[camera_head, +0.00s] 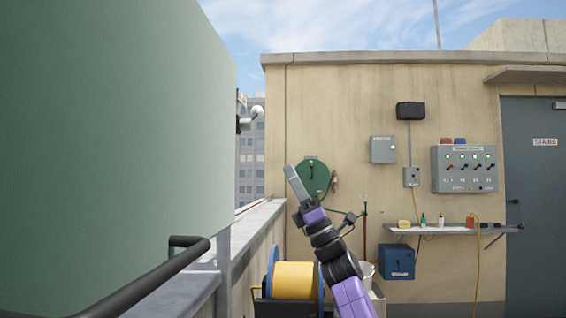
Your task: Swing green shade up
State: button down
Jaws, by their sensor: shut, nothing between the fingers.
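A large green panel (100,130), which looks like the green shade, fills the left side of the head view, close to me. A black bar (150,283) runs along its lower edge at the bottom left. My gripper (289,170) is near the middle of the view, to the right of the panel and apart from it in the picture. Its grey fingers are shut together, point up and slightly left, and hold nothing.
A white fitting (250,118) shows beside the panel's right edge. A low parapet (255,235) runs back to a beige wall (350,90). A shelf (440,230), a grey control box (464,170) and a door (535,210) are at the right.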

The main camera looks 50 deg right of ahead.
aim_at(118, 118)
jog(key=k+l, duration=0.2)
jog(key=k, duration=0.3)
jog(key=k+l, duration=0.2)
jog(key=k, duration=0.25)
